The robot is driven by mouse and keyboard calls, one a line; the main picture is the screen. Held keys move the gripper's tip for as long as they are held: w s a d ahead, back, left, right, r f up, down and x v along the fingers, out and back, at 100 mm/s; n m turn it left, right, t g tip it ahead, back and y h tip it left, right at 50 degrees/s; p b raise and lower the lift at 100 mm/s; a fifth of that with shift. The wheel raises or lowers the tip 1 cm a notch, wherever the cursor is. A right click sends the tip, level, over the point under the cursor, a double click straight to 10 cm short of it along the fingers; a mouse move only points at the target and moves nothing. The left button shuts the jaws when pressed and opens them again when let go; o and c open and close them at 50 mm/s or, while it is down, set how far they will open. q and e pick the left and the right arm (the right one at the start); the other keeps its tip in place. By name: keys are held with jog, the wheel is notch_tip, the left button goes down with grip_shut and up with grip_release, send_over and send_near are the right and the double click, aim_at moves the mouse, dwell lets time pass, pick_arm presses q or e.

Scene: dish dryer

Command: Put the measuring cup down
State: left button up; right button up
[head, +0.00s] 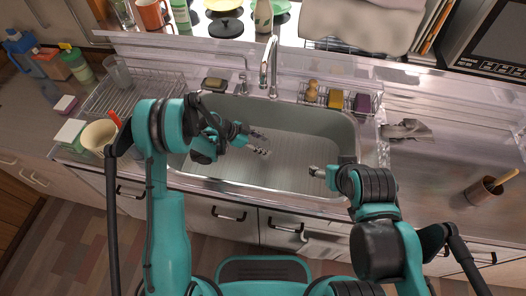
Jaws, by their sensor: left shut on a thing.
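My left gripper (262,143) hangs over the left-middle part of the sink (285,170), shut on a small grey thing. I take this to be the measuring cup, but it is too small and too close in colour to the steel to make out its shape. Whether it touches the sink bottom cannot be told. My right gripper (318,172) is over the right front part of the sink, pointing left. Its fingers are too small to tell whether they are open.
A wire dish rack (135,93) stands left of the sink, with a clear glass (117,71) at its back. The faucet (268,68) rises behind the sink. A sponge caddy (340,98) is at the back right. A crumpled grey cloth (405,130) lies right of the sink.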

pick_arm(q)
notch_tip(320, 180, down, 4)
jog(key=shift+f+b, duration=0.1)
jog(key=shift+b, duration=0.8)
jog(key=shift+r, duration=0.2)
jog(key=shift+f, duration=0.1)
jog(key=o, duration=0.7)
jog(key=shift+f, duration=0.1)
jog(key=o, duration=0.5)
jog(key=shift+c, duration=0.2)
